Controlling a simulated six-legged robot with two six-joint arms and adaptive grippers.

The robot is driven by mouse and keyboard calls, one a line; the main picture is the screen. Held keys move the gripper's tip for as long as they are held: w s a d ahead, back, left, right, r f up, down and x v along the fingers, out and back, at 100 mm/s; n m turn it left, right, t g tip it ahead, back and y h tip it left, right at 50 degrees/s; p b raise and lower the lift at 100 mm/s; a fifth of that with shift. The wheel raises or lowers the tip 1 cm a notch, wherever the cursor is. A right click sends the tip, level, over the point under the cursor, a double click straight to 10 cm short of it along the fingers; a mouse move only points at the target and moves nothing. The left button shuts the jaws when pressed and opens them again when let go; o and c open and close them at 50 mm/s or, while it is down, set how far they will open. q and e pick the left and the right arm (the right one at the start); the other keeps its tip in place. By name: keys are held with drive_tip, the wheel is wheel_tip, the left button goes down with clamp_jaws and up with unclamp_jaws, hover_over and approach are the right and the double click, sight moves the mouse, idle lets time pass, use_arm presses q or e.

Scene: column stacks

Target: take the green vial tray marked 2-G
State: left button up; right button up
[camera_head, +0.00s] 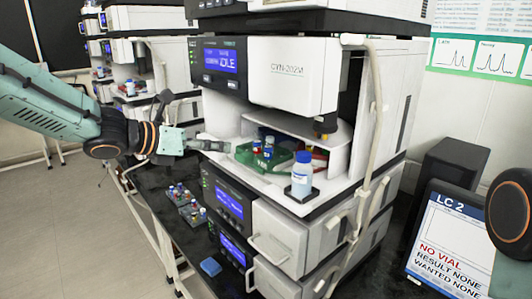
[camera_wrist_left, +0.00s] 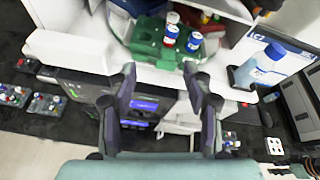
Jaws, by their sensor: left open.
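A green vial tray (camera_head: 246,157) stands in the open bay of the middle instrument; any marking on it is not legible. It holds a few small vials with red, blue and white colours, and it also shows in the left wrist view (camera_wrist_left: 146,40). My left gripper (camera_head: 212,146) reaches in from the left, with its tips close to the tray's left side. In the left wrist view, the gripper (camera_wrist_left: 160,78) is open, its two fingers apart and nothing between them, with the tray just beyond the tips. Whether they touch it is unclear. My right gripper is out of sight.
A white bottle with a blue cap (camera_head: 302,174) stands on the bay's front right corner. White walls flank the bay. Small vial racks (camera_head: 184,205) and a blue block (camera_head: 210,267) lie on the black bench. A screen (camera_head: 450,240) reads LC 2, NO VIAL.

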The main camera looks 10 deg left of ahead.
sight(242, 155)
use_arm(q)
drive_tip(key=w+d+f+m, duration=0.2)
drive_tip(key=d, duration=0.1)
drive_tip(key=w+d+f+m, duration=0.1)
drive_tip(key=w+d, duration=0.1)
drive_tip(key=shift+d+f+p, duration=0.15)
drive_tip(key=shift+f+p, duration=0.05)
drive_tip(key=shift+p, duration=0.15)
drive_tip(key=shift+w+f, duration=0.2)
drive_tip(key=shift+w, duration=0.1)
drive_tip(key=shift+s+a, duration=0.15)
drive_tip(key=shift+a, duration=0.05)
drive_tip(key=shift+c, duration=0.2)
drive_tip(key=shift+s+d+r, duration=0.15)
drive_tip(key=c, duration=0.3)
drive_tip(key=shift+d, duration=0.1)
drive_tip(key=c, duration=0.3)
clamp_jaws()
